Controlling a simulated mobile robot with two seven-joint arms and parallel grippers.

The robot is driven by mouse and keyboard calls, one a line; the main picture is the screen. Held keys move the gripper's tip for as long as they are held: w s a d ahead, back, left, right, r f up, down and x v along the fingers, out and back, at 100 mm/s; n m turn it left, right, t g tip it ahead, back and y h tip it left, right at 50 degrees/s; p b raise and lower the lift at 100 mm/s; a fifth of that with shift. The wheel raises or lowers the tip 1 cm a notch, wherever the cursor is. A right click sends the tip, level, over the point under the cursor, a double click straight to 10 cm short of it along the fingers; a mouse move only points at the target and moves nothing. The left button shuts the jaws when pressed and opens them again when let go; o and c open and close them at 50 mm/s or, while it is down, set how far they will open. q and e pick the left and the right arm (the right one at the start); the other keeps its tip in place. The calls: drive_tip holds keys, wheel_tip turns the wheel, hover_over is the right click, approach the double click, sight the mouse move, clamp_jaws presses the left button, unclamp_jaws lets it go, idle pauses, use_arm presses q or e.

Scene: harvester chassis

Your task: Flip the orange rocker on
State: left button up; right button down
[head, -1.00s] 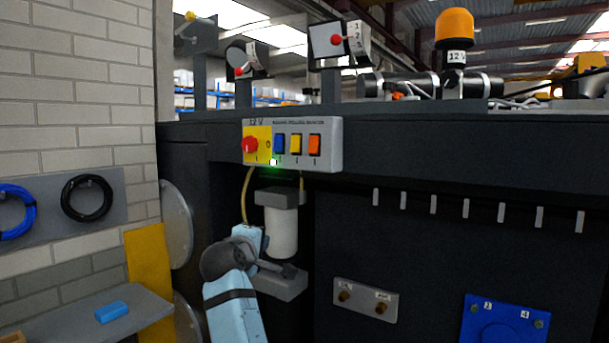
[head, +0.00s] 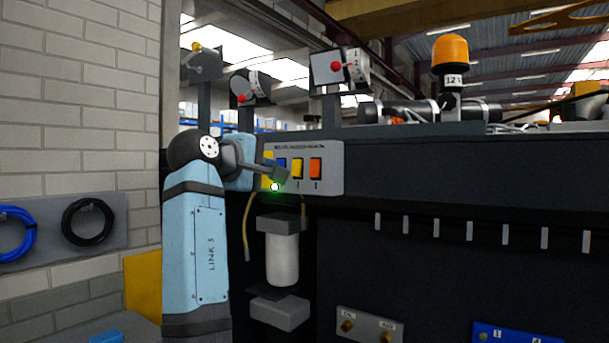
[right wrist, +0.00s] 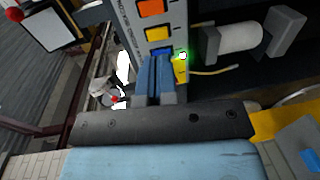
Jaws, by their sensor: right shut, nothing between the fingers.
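The orange rocker (head: 316,168) is the rightmost switch on the grey switch panel (head: 334,182). It also shows at the top of the right wrist view (right wrist: 152,7). I cannot tell which way it is tipped. A yellow rocker (head: 297,168) sits beside it, then a blue rocker (head: 281,162), partly hidden. My right gripper (head: 281,174) is shut and empty in front of the panel's left part, left of the orange rocker. In the right wrist view its fingers (right wrist: 156,64) point at the panel below the yellow rocker. Contact is unclear. My left gripper is not in view.
A green light (head: 275,187) glows at the panel's lower edge. A white cylinder (head: 282,258) hangs below. Red-knobbed levers (head: 336,66) and an orange beacon (head: 450,54) stand above the chassis. The area right of the panel is clear.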

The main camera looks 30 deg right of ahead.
sight(313, 174)
drive_tip(key=p+x, duration=0.2)
drive_tip(key=x, duration=1.2)
